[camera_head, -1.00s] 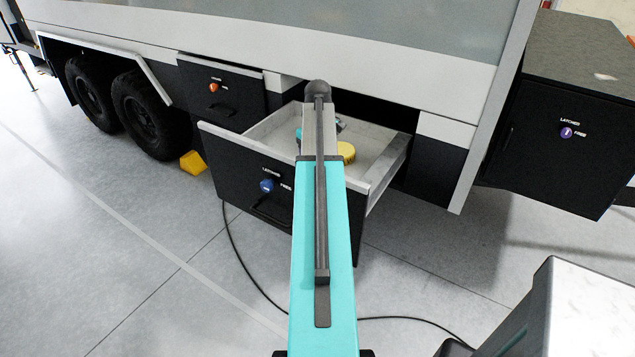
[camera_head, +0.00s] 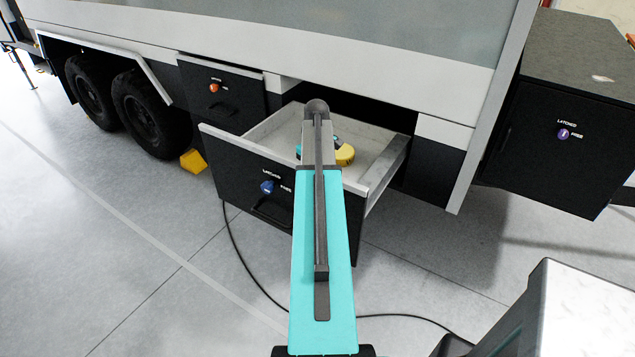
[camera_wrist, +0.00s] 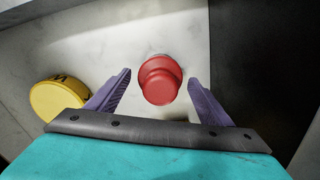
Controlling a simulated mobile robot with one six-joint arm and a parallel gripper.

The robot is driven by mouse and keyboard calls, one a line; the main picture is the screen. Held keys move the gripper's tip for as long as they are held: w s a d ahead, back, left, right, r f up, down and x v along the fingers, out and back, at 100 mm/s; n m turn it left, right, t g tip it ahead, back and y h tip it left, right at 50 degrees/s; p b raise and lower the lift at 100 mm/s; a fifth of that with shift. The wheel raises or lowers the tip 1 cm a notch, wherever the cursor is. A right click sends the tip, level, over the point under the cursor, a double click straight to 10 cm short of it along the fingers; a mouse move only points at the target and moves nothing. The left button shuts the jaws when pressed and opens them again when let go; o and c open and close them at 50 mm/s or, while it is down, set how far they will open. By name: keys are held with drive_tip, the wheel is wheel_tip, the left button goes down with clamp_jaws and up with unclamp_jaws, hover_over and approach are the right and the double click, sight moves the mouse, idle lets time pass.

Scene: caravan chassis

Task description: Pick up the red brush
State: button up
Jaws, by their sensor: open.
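The red brush (camera_wrist: 160,80) shows in the wrist view as a round red shape, seen from above, on the pale floor of the open drawer. My gripper (camera_wrist: 160,86) is open. Its two purple fingers stand to the left and right of the red brush, and I see gaps on both sides. I cannot tell how far above it the fingertips are. In the head view my arm hides the red brush and the gripper.
The open drawer (camera_head: 367,188) juts from the caravan's side. A yellow round object (camera_wrist: 58,98) lies left of my gripper in the drawer, also visible in the head view (camera_head: 345,155). The drawer's wall stands close on the right in the wrist view.

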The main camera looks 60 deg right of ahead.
drive_tip(key=shift+f, duration=0.15)
idle(0.4)
drive_tip(key=c, duration=1.2)
drive_tip(key=shift+r+b, duration=1.6)
drive_tip(key=shift+r, duration=3.4)
drive_tip(key=shift+o, duration=1.4)
drive_tip(key=shift+c, duration=0.5)
